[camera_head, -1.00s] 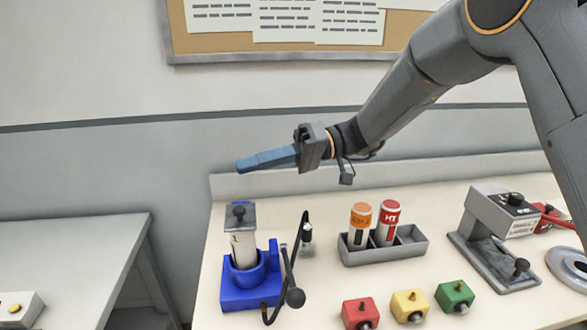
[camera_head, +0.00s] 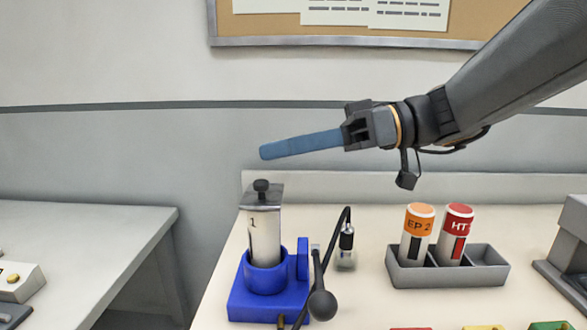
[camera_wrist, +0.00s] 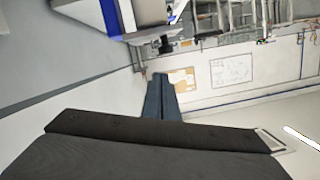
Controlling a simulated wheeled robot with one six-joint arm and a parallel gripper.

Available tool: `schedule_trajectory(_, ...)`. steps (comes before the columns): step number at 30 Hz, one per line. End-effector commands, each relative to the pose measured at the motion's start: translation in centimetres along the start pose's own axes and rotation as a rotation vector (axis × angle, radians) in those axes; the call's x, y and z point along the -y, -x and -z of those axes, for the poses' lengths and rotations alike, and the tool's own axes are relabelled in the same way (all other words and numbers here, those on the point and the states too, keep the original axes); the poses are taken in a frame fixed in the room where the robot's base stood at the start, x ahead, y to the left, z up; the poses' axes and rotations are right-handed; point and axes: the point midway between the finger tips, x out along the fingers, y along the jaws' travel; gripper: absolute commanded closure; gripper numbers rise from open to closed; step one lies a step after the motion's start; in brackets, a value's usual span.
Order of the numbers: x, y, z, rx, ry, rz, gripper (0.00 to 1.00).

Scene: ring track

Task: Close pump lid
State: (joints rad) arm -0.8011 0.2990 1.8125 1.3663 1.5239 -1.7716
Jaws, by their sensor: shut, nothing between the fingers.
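The pump (camera_head: 268,300) has a blue base with a blue cup, standing near the left edge of the bench. A white cylinder (camera_head: 265,240) marked 1 stands upright in the cup. A grey lid (camera_head: 262,197) with a black knob lies flat across the cylinder's top. A black ball-ended lever (camera_head: 322,303) is at the base's right side. My gripper (camera_head: 264,152) has long blue fingers, pressed together and empty. It points left in the air above the lid, apart from it. In the wrist view the blue fingers (camera_wrist: 160,78) also show together, with part of the blue pump at the top.
A grey rack (camera_head: 447,268) to the right holds an orange-topped tube (camera_head: 416,235) and a red-topped tube (camera_head: 455,235). A small clear bottle (camera_head: 346,250) stands behind the lever. A lower table (camera_head: 80,240) is at left. The wall is behind the bench.

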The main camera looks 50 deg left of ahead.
Motion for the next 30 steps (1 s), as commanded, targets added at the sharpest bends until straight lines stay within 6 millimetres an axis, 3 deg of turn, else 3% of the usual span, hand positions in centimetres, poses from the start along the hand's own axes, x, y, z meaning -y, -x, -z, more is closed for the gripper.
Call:
schedule_trajectory(13,0.8,-0.3,-2.0,0.001,0.212,-0.045,1.00)
schedule_trajectory(30,1.6,-0.6,-3.1,0.000,0.394,-0.085,1.00)
